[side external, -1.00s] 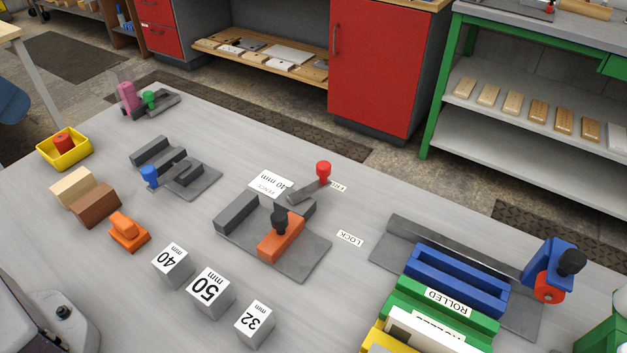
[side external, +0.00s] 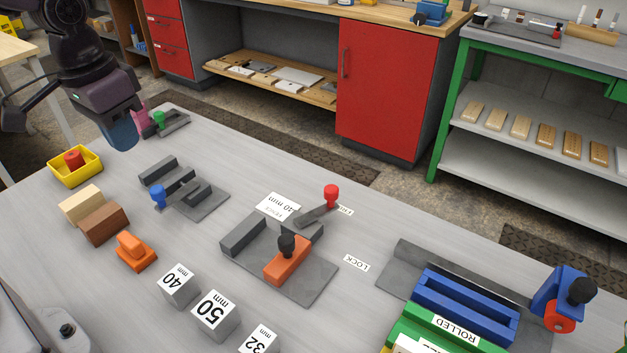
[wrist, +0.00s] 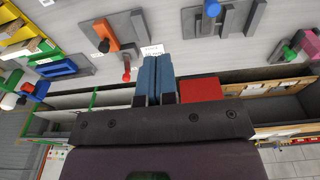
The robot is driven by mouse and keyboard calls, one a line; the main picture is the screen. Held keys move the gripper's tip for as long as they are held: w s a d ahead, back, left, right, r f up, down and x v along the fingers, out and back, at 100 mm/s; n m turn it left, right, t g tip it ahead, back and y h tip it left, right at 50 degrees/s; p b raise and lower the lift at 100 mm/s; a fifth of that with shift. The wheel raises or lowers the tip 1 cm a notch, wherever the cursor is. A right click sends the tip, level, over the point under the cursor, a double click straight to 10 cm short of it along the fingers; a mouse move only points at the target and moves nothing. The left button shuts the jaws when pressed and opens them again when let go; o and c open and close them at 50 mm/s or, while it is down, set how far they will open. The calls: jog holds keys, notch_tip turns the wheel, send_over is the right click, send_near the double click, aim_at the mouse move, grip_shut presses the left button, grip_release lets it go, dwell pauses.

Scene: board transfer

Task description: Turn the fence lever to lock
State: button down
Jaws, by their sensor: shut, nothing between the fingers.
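The fence lever (side external: 318,214) is a short grey arm with a red knob (side external: 331,193), at the back right of a grey fence plate (side external: 312,284). Its knob end lies over a small label that it partly covers. The LOCK label (side external: 357,262) lies apart from the lever, nearer the camera. In the wrist view the red knob (wrist: 126,74) shows left of my fingers. My gripper (side external: 123,140) is shut and empty, with blue fingers. It is high at the far left, well away from the lever; the wrist view shows the fingers (wrist: 155,75) together.
An orange block with a black knob (side external: 287,262) sits on the fence plate. A 40 mm card (side external: 277,207) lies behind it. Number cubes (side external: 213,315) stand in front, and a blue channel (side external: 465,305) is at right. A plate with a blue knob (side external: 158,197) stands between gripper and fence.

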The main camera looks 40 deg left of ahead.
jog(key=w+d+f+m+h, duration=0.1)
jog(key=w+d+f+h, duration=0.15)
jog(key=w+f, duration=0.5)
jog(key=w+d+f+h, duration=0.2)
jog(key=w+f+h, duration=0.1)
jog(key=w+f, duration=0.4)
jog(key=w+r+m+t, duration=0.1)
jog(key=w+r+t, duration=0.1)
jog(key=w, duration=0.6)
jog(key=shift+w+d+r+t, duration=0.15)
jog(key=shift+w+d+t, duration=0.1)
jog(key=shift+d+t, duration=0.2)
jog(key=shift+h, duration=0.25)
jog(key=x, duration=1)
jog(key=shift+d+f, duration=0.2)
jog(key=shift+s+d+r, duration=0.1)
jog(key=shift+d+r, duration=0.1)
jog(key=shift+d, duration=0.95)
jog(key=shift+s+d, duration=0.1)
jog(key=shift+d, duration=0.5)
